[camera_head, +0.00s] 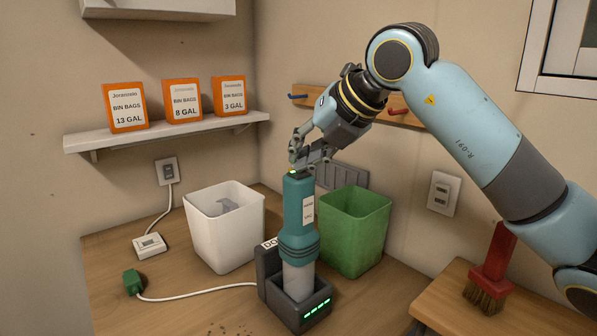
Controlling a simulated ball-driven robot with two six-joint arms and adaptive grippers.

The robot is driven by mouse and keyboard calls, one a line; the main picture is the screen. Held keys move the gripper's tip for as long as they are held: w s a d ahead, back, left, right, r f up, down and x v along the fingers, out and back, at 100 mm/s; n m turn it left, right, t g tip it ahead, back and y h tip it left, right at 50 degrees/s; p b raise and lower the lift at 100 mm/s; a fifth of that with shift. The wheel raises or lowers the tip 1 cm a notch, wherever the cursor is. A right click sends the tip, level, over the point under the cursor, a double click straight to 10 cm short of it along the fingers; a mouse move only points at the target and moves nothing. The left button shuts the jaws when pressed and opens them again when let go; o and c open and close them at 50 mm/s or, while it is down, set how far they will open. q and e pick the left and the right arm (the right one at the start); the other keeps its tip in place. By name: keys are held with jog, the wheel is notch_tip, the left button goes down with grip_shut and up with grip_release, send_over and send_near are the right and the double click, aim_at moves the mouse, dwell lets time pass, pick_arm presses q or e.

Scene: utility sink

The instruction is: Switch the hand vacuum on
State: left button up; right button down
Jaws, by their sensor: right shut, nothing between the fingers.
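The hand vacuum (299,219) is a teal and grey upright cylinder with a pale label on its side. It stands in a dark dock (309,311) with a row of green lights on its front. A small green lit spot (293,172) shows at the top of the vacuum. My right gripper (297,157) reaches down from the upper right, with its fingers shut and empty at the vacuum's top. I cannot tell whether the fingertips touch it. My left gripper is not in view.
A white bin (225,248) stands left of the vacuum and a green bin (355,232) behind it to the right. A white cord with a green plug (132,282) lies on the counter. A shelf (165,133) holds orange bin-bag boxes. A red brush (492,265) is at right.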

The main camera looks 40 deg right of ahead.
jog(key=shift+r, duration=0.1)
jog(key=shift+r+p, duration=0.3)
jog(key=shift+r, duration=0.15)
notch_tip(320, 180, up, 6)
jog(key=p, duration=0.4)
jog(key=shift+a, duration=0.1)
dwell(0.4)
